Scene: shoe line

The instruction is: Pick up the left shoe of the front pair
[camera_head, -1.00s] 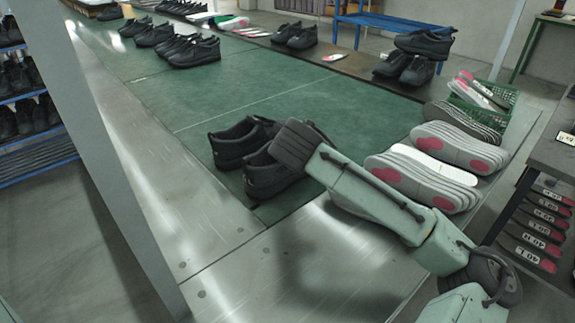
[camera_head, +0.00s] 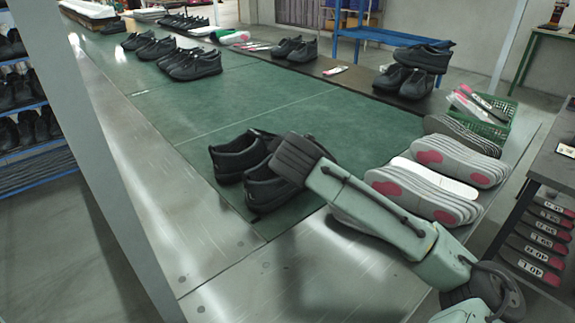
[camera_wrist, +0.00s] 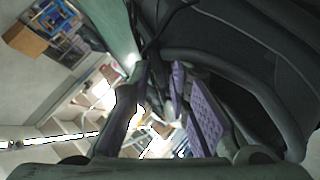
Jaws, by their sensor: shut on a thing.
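The front pair of black shoes stands on the near end of the green mat in the head view. The left shoe (camera_head: 236,158) is farther from me, and the right shoe (camera_head: 264,192) is nearer, beside it. My gripper (camera_head: 290,160) reaches in from the right and covers part of the pair. In the wrist view, a dark shoe upper (camera_wrist: 235,40) fills the upper right, close against my gripper (camera_wrist: 165,95) with its purple-padded fingers. My gripper is shut on a shoe of this pair. The grip point is hidden, and I cannot tell which shoe it holds.
Grey soles with pink heels (camera_head: 430,195) lie close to the right of my arm. A green basket (camera_head: 485,120) stands behind them. More black shoes (camera_head: 195,65) stand farther along the green mat (camera_head: 250,105). The steel edge (camera_head: 190,210) at the left is bare.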

